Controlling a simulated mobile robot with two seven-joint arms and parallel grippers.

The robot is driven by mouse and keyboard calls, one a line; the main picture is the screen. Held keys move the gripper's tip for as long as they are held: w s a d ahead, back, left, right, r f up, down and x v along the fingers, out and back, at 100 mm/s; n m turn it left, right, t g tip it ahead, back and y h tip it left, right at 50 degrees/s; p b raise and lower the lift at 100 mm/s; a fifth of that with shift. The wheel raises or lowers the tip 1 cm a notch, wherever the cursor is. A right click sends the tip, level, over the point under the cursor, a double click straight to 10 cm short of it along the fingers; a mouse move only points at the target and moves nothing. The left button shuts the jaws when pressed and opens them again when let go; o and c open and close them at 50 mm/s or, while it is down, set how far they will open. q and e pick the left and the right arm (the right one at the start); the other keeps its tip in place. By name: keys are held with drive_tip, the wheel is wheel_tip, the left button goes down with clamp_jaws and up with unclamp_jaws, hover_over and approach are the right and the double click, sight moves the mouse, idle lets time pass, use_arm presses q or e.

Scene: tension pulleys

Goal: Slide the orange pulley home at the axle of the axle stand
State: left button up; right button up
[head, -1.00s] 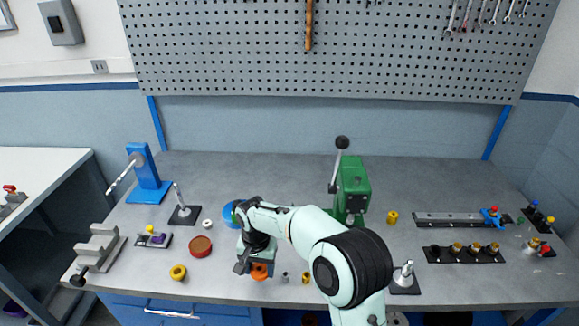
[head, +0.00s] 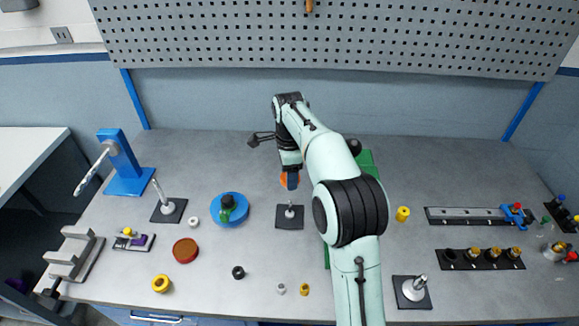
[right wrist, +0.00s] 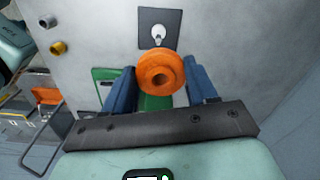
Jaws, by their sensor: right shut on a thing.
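My right gripper (head: 289,180) is shut on the orange pulley (head: 283,180), raised above the bench and behind an axle stand. In the right wrist view the pulley (right wrist: 160,72) sits between the blue fingers (right wrist: 160,88), its bore showing. The nearby axle stand (head: 289,222) has a black square plate and a short upright pin; its bare plate also shows in the right wrist view (right wrist: 150,15). The pulley is apart from this stand in the head view. Similar stands are at left (head: 168,213) and front right (head: 405,302). My left gripper is out of view.
A blue round dish (head: 238,213) with a green item, a red-brown disc (head: 185,250), a yellow pulley (head: 160,284) and a black ring (head: 238,272) lie to the left. A green press (head: 367,162) is partly hidden behind my arm. Racks (head: 480,266) stand at right.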

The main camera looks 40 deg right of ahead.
wheel_tip(320, 180, down, 6)
drive_tip(key=shift+s+a+r+b, duration=0.15)
drive_tip(key=shift+r+b, duration=0.1)
drive_tip(key=shift+b, duration=0.25)
drive_tip(key=shift+f+b, duration=0.3)
drive_tip(key=shift+f, duration=0.3)
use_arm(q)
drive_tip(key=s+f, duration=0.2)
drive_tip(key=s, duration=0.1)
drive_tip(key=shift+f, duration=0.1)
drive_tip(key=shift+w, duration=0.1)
use_arm(e)
drive_tip(key=shift+f, duration=0.2)
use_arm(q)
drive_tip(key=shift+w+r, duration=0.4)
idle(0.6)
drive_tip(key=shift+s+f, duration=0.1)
use_arm(e)
drive_tip(key=shift+f, duration=0.2)
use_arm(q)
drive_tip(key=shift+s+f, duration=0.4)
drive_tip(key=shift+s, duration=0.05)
use_arm(e)
drive_tip(key=shift+f, duration=1.35)
